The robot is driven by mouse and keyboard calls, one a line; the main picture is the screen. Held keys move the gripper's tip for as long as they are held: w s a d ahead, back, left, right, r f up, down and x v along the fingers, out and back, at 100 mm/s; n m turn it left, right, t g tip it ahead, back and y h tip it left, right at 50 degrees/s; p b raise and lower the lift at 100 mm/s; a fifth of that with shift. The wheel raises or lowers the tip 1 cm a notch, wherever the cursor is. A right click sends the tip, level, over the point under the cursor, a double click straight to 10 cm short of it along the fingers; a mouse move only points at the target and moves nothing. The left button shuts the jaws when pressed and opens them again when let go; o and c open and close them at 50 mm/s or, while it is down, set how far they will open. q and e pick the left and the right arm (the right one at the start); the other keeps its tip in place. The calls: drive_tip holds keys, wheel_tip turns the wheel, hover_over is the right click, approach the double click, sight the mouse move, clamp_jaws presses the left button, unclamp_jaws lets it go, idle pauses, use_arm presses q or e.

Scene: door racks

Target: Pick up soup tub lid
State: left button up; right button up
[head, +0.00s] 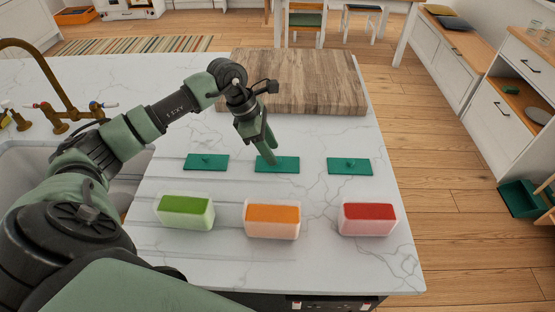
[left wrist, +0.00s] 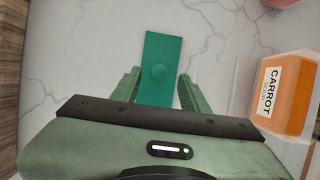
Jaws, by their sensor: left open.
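Three flat green lids lie in a row on the white marble counter in the head view: a left lid (head: 206,162), a middle lid (head: 284,165) and a right lid (head: 349,167). In front of them stand a green soup tub (head: 185,211), an orange soup tub (head: 272,220) and a red soup tub (head: 367,219). My left gripper (head: 269,156) points down at the middle lid. In the left wrist view its open fingers (left wrist: 160,88) are on either side of the middle lid (left wrist: 162,55), with the round knob between them. The orange tub (left wrist: 286,95), labelled CARROT, stands at the right there.
A wooden board (head: 300,82) lies on the counter behind the lids. A brass tap (head: 62,110) and a sink (head: 35,165) are at the left. The counter between lids and tubs is clear.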

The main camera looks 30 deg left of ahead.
sight(286, 164)
use_arm(q)
drive_tip(key=shift+x, duration=1.15)
drive_tip(key=shift+w+d+f, duration=0.15)
drive_tip(key=shift+f, duration=0.1)
clamp_jaws()
use_arm(e)
drive_tip(key=shift+w+a+r, duration=0.4)
drive_tip(key=shift+w+r, duration=0.05)
drive_tip(key=shift+r, duration=0.15)
use_arm(q)
drive_tip(key=shift+r, duration=0.15)
